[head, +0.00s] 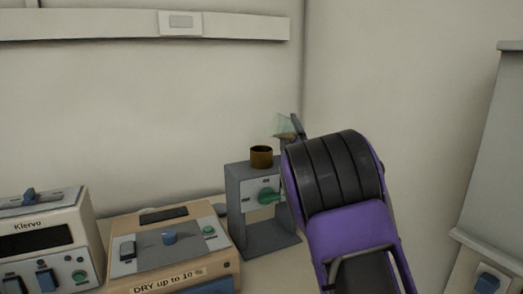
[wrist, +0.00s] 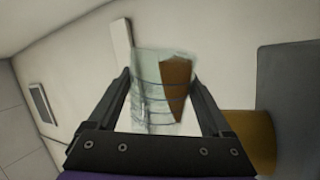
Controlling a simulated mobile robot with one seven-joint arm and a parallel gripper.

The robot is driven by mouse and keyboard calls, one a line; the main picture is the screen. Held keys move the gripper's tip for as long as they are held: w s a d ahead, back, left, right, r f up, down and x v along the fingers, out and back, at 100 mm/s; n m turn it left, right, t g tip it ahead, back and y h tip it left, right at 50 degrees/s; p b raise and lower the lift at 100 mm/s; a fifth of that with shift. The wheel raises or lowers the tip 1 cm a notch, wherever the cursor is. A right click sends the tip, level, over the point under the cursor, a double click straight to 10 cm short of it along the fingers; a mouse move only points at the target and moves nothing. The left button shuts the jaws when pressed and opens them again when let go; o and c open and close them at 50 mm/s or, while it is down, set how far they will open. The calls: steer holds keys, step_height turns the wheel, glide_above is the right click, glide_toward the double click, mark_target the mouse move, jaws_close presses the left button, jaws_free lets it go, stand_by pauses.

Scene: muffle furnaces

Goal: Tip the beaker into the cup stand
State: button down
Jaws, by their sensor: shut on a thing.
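The grey cup stand (head: 240,205) stands on the bench with a brown cup (head: 261,157) on top and a green knob on its front. My gripper (wrist: 162,100) is shut on the clear beaker (wrist: 147,95), which has dark marking lines. The beaker (head: 284,122) is above and just right of the cup in the head view. It looks tilted, and its brown contents (wrist: 176,82) lie along one side. The cup (wrist: 258,135) and the stand (wrist: 290,95) show at the right in the wrist view. My arm hides part of the stand. No falling contents are visible.
Walls close off the back and right. A grey cabinet (head: 497,150) is at the right edge.

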steer(key=shift+s+a+f+n+y, duration=0.15)
steer(key=shift+n+y, duration=0.25)
steer(key=shift+n, duration=0.4)
steer(key=shift+n, duration=0.3)
steer(key=shift+a+n+y, duration=0.15)
steer(key=shift+n+y, duration=0.25)
steer(key=shift+n, duration=0.2)
steer(key=shift+n, duration=0.3)
steer(key=shift+s+a+n+y, duration=0.1)
steer(key=shift+a+n+y, duration=0.1)
steer(key=shift+n+y, duration=0.45)
